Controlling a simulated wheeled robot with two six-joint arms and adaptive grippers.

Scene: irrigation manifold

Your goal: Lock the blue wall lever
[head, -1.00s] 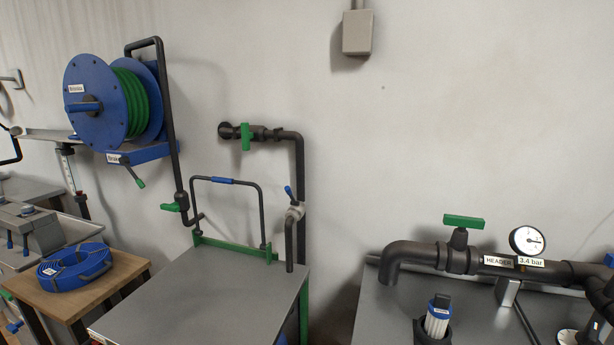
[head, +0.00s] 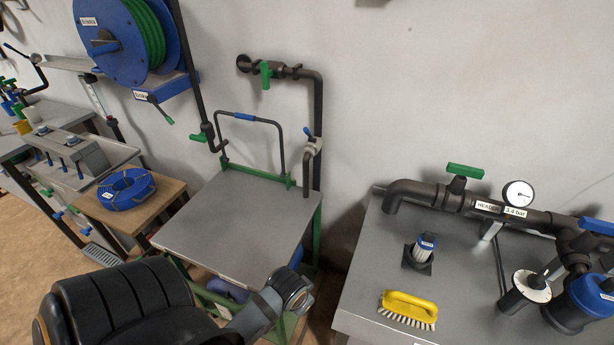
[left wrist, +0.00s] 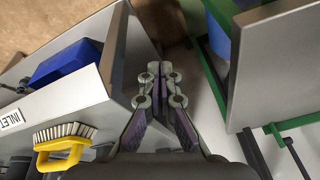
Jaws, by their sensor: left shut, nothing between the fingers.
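A small blue lever (head: 308,131) sits on a grey tap on the dark wall pipe (head: 318,110), behind the steel table. It tilts up to the left and looks small; no lock on it can be made out. My left arm reaches in at the bottom of the head view, well in front of and below this lever. My left gripper (left wrist: 163,76) shows in the left wrist view with its fingers together and empty, over the gap between the two tables. The lever does not show there. My right gripper is not in view.
A steel table (head: 225,225) with a raised hoop handle (head: 243,117) stands before the wall pipe. A bench at right holds a yellow brush (head: 408,308), a header pipe (head: 440,195) and a gauge (head: 518,194). A hose reel (head: 125,35) hangs at upper left.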

